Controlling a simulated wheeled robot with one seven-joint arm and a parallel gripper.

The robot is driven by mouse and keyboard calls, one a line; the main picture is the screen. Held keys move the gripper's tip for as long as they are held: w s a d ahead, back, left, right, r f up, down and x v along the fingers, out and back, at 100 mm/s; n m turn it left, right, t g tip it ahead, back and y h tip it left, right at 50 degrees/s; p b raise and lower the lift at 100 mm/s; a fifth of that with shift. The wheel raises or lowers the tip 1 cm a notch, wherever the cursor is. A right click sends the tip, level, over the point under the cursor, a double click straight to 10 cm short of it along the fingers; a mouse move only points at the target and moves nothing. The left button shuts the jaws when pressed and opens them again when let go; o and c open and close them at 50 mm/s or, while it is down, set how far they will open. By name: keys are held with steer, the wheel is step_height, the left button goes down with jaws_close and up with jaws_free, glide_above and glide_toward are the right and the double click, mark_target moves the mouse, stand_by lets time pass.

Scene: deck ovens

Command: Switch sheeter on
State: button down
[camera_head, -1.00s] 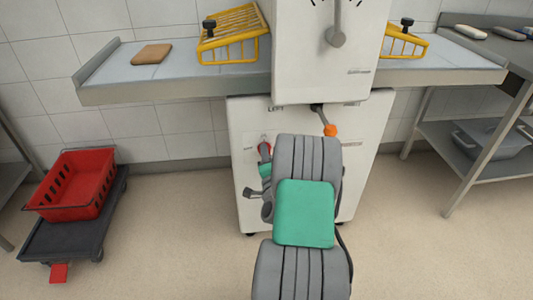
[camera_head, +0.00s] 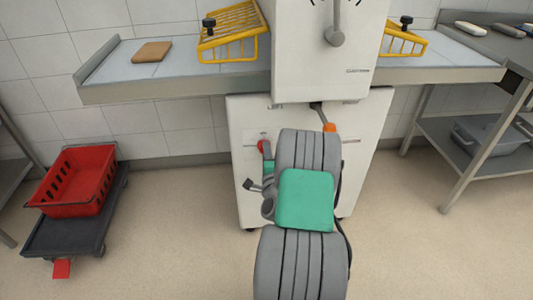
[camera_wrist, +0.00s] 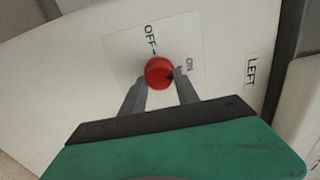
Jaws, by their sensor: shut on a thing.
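The sheeter (camera_head: 320,80) is a tall white machine with a white lower cabinet. A round red knob (camera_wrist: 158,72) sits on a pale plate on the cabinet front, between the printed words OFF and ON. The knob also shows small in the head view (camera_head: 261,146). My gripper (camera_wrist: 160,82) is shut on the red knob, with a grey finger on each side of it. The knob's pointer is not clear, so I cannot tell which word it faces. In the head view my arm hides part of the cabinet front.
Yellow wire guards (camera_head: 232,35) stand over the grey side tables (camera_head: 180,88). A grey lever (camera_head: 335,35) is on the upper body. A red crate (camera_head: 78,180) rests on a dark dolly (camera_head: 60,238) at left. Floor between dolly and cabinet is clear.

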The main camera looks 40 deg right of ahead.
steer(key=c, duration=0.9)
jaws_free()
steer(key=shift+b+v, duration=1.15)
steer(key=shift+v, duration=2.75)
